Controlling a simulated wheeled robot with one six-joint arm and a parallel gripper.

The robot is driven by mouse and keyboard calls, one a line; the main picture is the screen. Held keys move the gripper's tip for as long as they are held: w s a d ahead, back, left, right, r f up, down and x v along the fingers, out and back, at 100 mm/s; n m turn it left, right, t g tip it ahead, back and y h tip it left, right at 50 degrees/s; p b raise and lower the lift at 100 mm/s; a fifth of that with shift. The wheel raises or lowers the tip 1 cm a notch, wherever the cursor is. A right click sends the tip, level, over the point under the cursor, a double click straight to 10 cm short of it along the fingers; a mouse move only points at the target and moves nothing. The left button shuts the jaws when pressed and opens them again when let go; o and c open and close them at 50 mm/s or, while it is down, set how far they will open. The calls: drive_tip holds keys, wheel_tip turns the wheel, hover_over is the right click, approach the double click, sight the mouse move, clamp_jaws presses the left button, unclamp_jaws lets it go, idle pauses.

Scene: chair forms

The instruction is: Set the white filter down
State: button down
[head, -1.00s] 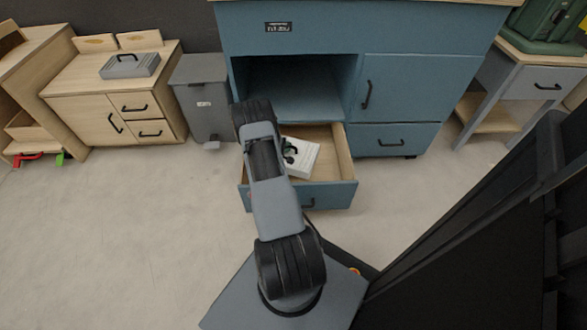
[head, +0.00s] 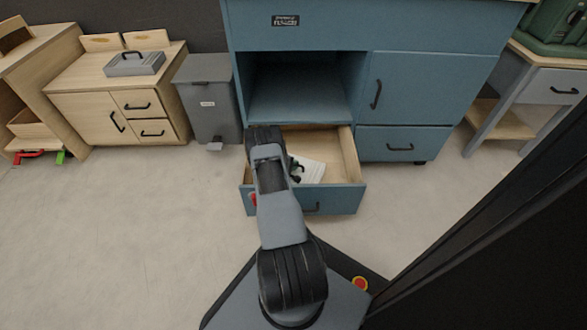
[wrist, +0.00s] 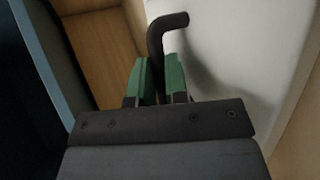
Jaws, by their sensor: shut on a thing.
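The white filter (head: 313,171) is a pale, flat block inside the open lower drawer (head: 348,158) of the blue cabinet. My arm and the drawer front hide part of it, and I cannot tell whether it rests on the drawer floor. My gripper (head: 296,170) is mostly hidden behind my arm in the head view. In the wrist view, the green fingertips of my gripper (wrist: 160,78) are shut on the filter's dark bent handle (wrist: 157,40). The filter's white face (wrist: 225,50) lies below them, with wooden drawer surfaces beside it.
An open shelf space (head: 305,92) is above the drawer, with a closed cabinet door (head: 410,90) to its right. A grey bin (head: 208,100) stands left of the cabinet. A wooden cabinet (head: 85,105) bears a grey handled box (head: 135,63).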

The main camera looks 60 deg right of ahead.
drive_tip(key=shift+f, duration=0.45)
drive_tip(key=shift+r, duration=0.1)
drive_tip(key=c, duration=1.1)
unclamp_jaws()
drive_tip(key=shift+a+r, duration=0.1)
drive_tip(key=shift+a, duration=0.05)
drive_tip(key=p+v, duration=0.4)
drive_tip(key=v, duration=0.1)
drive_tip(key=shift+w+a+r, duration=0.15)
drive_tip(key=shift+a+r, duration=0.1)
drive_tip(key=shift+a, duration=0.05)
drive_tip(key=shift+w+a+r, duration=0.15)
drive_tip(key=shift+a+r, duration=0.05)
drive_tip(key=shift+a, duration=0.4)
